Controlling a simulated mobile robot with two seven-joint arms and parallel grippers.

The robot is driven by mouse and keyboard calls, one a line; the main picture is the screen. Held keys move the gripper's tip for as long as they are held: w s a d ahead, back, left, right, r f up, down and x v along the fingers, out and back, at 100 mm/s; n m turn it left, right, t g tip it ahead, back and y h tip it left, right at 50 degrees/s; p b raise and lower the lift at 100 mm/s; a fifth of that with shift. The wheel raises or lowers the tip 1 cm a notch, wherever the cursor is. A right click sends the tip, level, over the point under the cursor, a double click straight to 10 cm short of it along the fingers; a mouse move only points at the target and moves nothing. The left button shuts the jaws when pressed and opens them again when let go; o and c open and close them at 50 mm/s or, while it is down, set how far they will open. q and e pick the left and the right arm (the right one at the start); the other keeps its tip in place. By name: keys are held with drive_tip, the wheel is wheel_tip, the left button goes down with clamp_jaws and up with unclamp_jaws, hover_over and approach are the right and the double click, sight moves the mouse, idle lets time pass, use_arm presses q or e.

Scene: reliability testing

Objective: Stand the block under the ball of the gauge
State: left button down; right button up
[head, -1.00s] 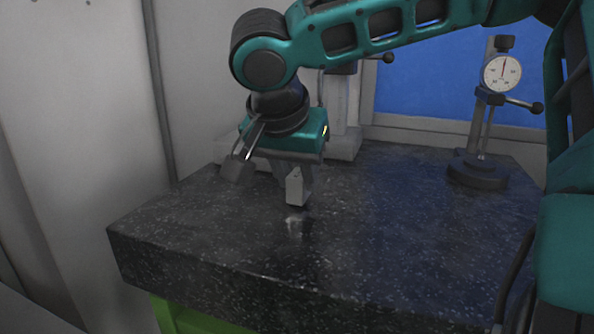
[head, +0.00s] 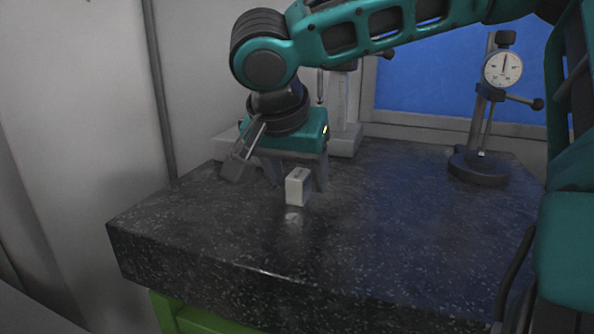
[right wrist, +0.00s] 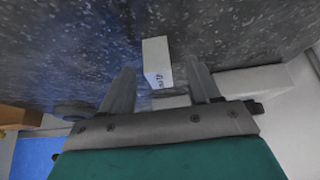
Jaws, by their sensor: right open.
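The small pale block (head: 297,187) stands upright on the dark speckled granite plate, near its middle left. In the right wrist view the block (right wrist: 157,60) lies between and just beyond the fingertips. My right gripper (head: 298,178) is open, with a finger on either side of the block and visible gaps; it also shows in the right wrist view (right wrist: 162,82). A dial gauge (head: 502,69) on a dark stand is at the back right, away from the block. A grey stand (head: 345,110) rises behind my right gripper, partly hidden by it. My left gripper is out of view.
The granite plate (head: 400,235) is bare at centre and front right. The round gauge base (head: 478,168) sits near its right back edge. A pale wall stands at left, and a blue panel (head: 430,85) is behind the plate.

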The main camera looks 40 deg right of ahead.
drive_tip(key=p+v, duration=0.1)
drive_tip(key=v, duration=1.2)
